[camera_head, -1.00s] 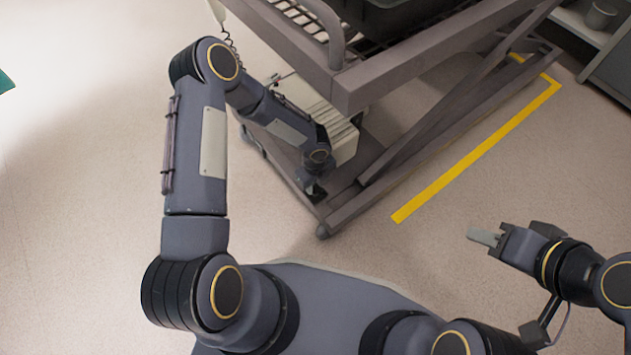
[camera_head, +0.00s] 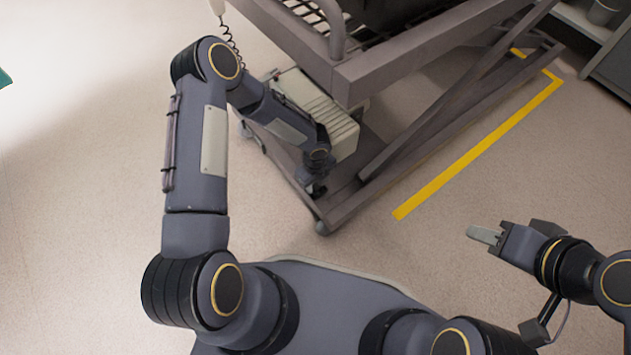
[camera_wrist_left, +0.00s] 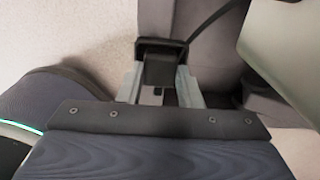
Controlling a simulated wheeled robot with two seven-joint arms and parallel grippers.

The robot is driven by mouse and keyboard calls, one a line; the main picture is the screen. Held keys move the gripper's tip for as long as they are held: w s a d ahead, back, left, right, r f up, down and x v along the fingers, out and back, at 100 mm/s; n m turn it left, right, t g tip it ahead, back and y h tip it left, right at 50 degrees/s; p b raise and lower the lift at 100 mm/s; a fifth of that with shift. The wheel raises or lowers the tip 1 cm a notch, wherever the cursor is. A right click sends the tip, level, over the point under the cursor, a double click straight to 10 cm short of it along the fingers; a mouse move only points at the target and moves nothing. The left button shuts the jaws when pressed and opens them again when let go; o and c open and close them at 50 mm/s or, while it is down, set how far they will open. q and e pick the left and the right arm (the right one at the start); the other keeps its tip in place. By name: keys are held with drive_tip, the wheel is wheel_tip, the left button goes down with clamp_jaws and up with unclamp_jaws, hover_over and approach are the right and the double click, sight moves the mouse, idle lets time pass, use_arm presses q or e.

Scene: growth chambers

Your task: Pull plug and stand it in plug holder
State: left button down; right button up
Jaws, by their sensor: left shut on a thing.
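The dark plug (camera_wrist_left: 160,70) is between the two metal fingers of my left gripper (camera_wrist_left: 158,90) in the left wrist view. The gripper is shut on it. The plug's far end meets a dark rectangular frame (camera_wrist_left: 150,44) on a grey surface; whether it is seated inside cannot be told. In the head view my left gripper (camera_head: 317,190) is low, at the near corner of the lift cart's base (camera_head: 345,208), and the plug is hidden there. My right gripper (camera_head: 485,235) is over bare floor at right with nothing visible in it; its finger gap is unclear. No plug holder is clearly identifiable.
A cream ribbed box (camera_head: 340,130) sits on the cart base beside my left wrist. The cart's upper frame (camera_head: 400,65) overhangs it. A dark cable (camera_wrist_left: 210,18) runs near the plug. Yellow floor tape (camera_head: 480,150) lies at right. The floor at left is clear.

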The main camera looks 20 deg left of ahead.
use_arm(q)
drive_tip(key=shift+f, duration=0.15)
drive_tip(key=c, duration=0.9)
unclamp_jaws()
drive_tip(key=shift+c, duration=0.2)
drive_tip(key=shift+r+p, duration=2.45)
drive_tip(key=shift+r, duration=1.1)
